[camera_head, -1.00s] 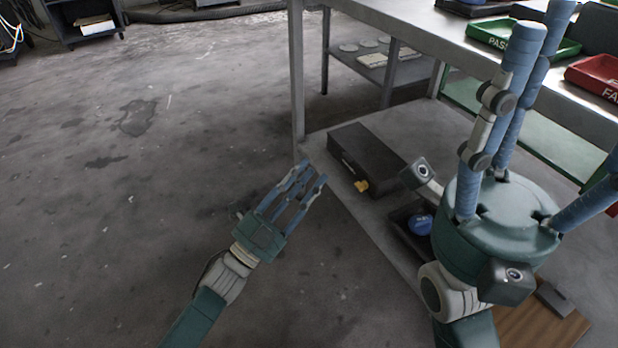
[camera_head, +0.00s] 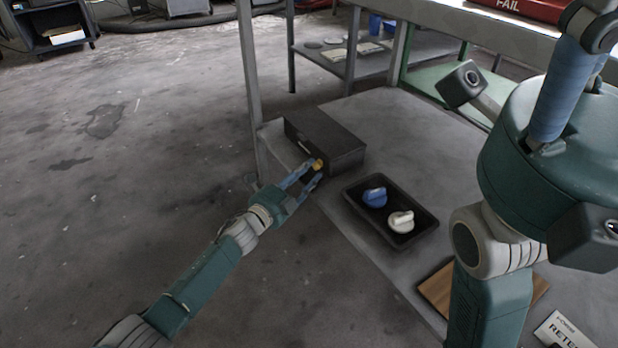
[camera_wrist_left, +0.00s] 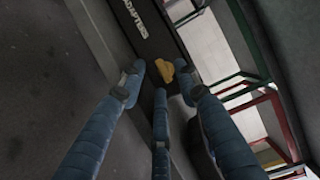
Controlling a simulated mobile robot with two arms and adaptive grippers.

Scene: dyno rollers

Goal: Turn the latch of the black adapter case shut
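The black adapter case (camera_head: 338,140) sits on the grey surface below the bench, with a yellow latch (camera_head: 319,164) on its front side. In the left wrist view, the case's front (camera_wrist_left: 140,20) carries white lettering, and the yellow latch (camera_wrist_left: 165,70) lies just beyond my fingertips. Contact with the latch cannot be told.
A black tray (camera_head: 395,235) holding a blue knob (camera_head: 375,197) and a white knob (camera_head: 401,222) lies right of the case. A red FAIL bin (camera_head: 520,8) is on the bench.

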